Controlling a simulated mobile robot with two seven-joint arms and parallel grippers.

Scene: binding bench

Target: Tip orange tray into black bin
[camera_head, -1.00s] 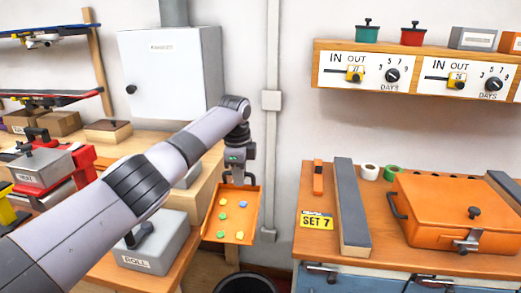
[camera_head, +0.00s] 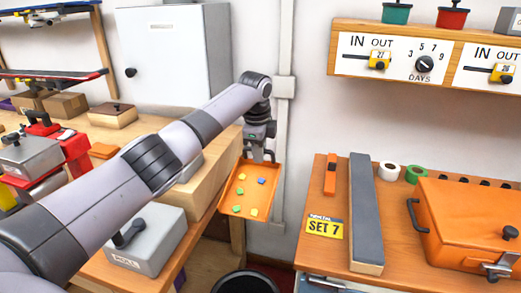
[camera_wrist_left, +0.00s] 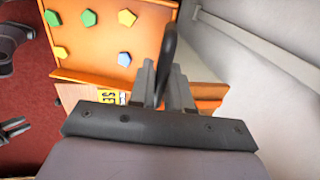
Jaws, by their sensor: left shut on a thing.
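The orange tray (camera_head: 249,204) hangs in the gap between the two benches in the head view, its open face toward me. Several small green, yellow and blue pieces lie in it. My left gripper (camera_head: 260,154) is shut on the tray's dark handle at its upper edge. In the left wrist view the handle (camera_wrist_left: 168,50) stands between the fingers (camera_wrist_left: 160,85), and the tray (camera_wrist_left: 90,65) fills the top with pieces still in it. The black bin (camera_head: 245,284) stands on the floor below the tray, cut off by the lower picture edge. My right gripper is not seen.
The left wooden bench (camera_head: 205,222) bears a grey box (camera_head: 155,245). The right bench (camera_head: 305,255) holds a long grey-topped bar (camera_head: 366,215), a SET 7 sign (camera_head: 324,227) and an orange case (camera_head: 470,225). A vertical wall conduit (camera_head: 286,130) runs behind the tray.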

